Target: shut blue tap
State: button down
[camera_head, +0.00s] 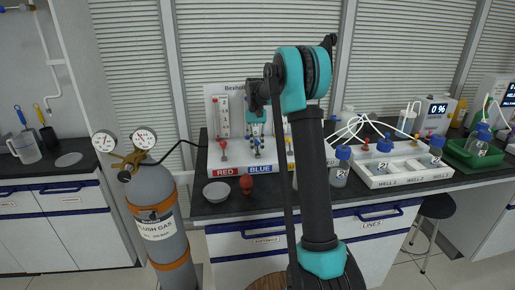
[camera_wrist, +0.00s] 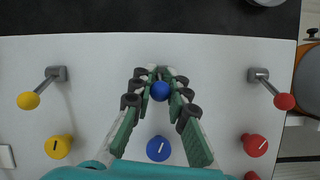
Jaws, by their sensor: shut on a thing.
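The blue tap's round blue ball (camera_wrist: 160,91) sits between my gripper's (camera_wrist: 160,88) green fingers in the wrist view. The fingers are shut on it, and they hide most of its lever and mount. A blue dial knob (camera_wrist: 158,148) with a white line is on the same white panel (camera_wrist: 100,85), apart from the fingertips. In the head view my gripper (camera_head: 257,138) is at the panel above the BLUE label (camera_head: 259,168). The blue tap's details are too small to tell there.
A yellow-ended lever (camera_wrist: 28,100) and a red-ended lever (camera_wrist: 285,101) flank the blue tap. A yellow knob (camera_wrist: 58,147) and red knob (camera_wrist: 254,145) sit nearby. A grey gas cylinder (camera_head: 155,200) stands left of the bench.

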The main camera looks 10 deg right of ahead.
jog(key=c, duration=1.5)
grip_release()
jog(key=shift+o, duration=0.2)
jog(key=v, duration=1.2)
